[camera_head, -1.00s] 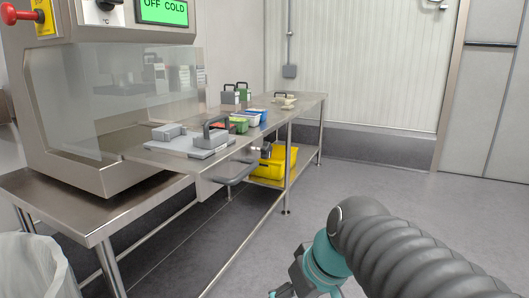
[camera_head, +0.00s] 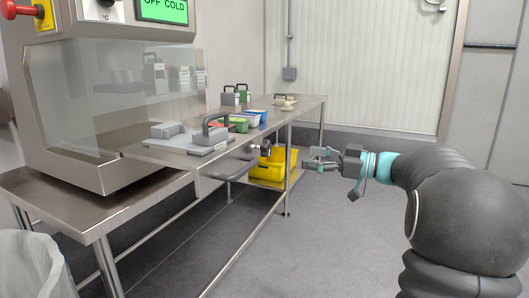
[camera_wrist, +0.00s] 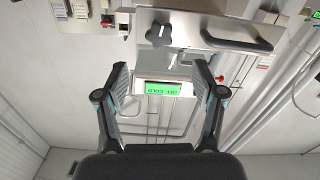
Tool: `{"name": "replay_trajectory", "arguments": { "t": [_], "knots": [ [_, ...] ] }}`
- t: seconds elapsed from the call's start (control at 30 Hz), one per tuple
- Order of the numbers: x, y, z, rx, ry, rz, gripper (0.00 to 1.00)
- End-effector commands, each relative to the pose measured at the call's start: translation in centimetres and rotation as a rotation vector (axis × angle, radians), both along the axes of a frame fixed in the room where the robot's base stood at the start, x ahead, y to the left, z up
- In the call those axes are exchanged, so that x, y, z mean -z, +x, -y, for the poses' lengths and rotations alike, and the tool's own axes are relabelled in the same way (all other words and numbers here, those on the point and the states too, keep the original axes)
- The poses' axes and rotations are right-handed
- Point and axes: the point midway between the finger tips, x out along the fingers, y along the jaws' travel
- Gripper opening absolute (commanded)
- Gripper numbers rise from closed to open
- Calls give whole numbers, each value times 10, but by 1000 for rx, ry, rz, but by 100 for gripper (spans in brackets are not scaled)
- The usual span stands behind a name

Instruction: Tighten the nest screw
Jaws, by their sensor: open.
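A dark lobed knob, which looks like the nest screw (camera_wrist: 172,32), sits on the front edge of the bench in the wrist view, above and between my fingers. In the head view the knob (camera_head: 266,148) shows small under the bench's right edge. The grey nest plate (camera_head: 190,143) with a block and a handle lies on the bench top. My gripper (camera_head: 320,158) is open and empty, in the air to the right of the knob and apart from it. In the wrist view my gripper (camera_wrist: 161,72) has its two fingers spread wide.
A grey bar handle (camera_wrist: 235,38) is beside the knob. A yellow bin (camera_head: 275,165) sits on the lower shelf. The sealing machine (camera_head: 110,100) with its green "OFF COLD" display (camera_head: 163,10) stands at left. Several handled blocks and small trays are on the bench. The floor (camera_head: 330,240) is clear.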

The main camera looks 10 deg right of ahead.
Motion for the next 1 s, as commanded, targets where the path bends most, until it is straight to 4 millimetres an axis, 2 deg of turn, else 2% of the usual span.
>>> {"name": "replay_trajectory", "arguments": {
  "t": [0.17,0.7,1.0],
  "knots": [
    [-2,10,-13,-2,0,10,69],
    [-2,66,-91,-1,0,5,69],
    [-1,80,-109,0,0,6,69]
  ]
}}
